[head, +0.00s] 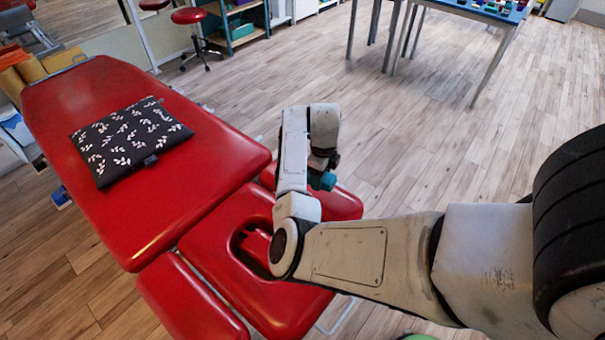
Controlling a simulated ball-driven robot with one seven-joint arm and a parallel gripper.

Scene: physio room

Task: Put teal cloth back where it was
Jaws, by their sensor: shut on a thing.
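The teal cloth (322,181) shows as a small teal patch at the end of my arm in the head view. My gripper (322,170) is shut on it, above the right end of the red treatment table (225,145), near the headrest section. My arm's links hide most of the gripper and part of the cloth. I cannot tell whether the cloth touches the red padding below it.
A dark cushion with white leaf prints (130,139) lies on the table's main pad. The headrest has a face opening (255,245). A blue-topped table (480,8) with small items, a red stool (190,16) and shelves (238,30) stand behind. Wooden floor is clear right of the treatment table.

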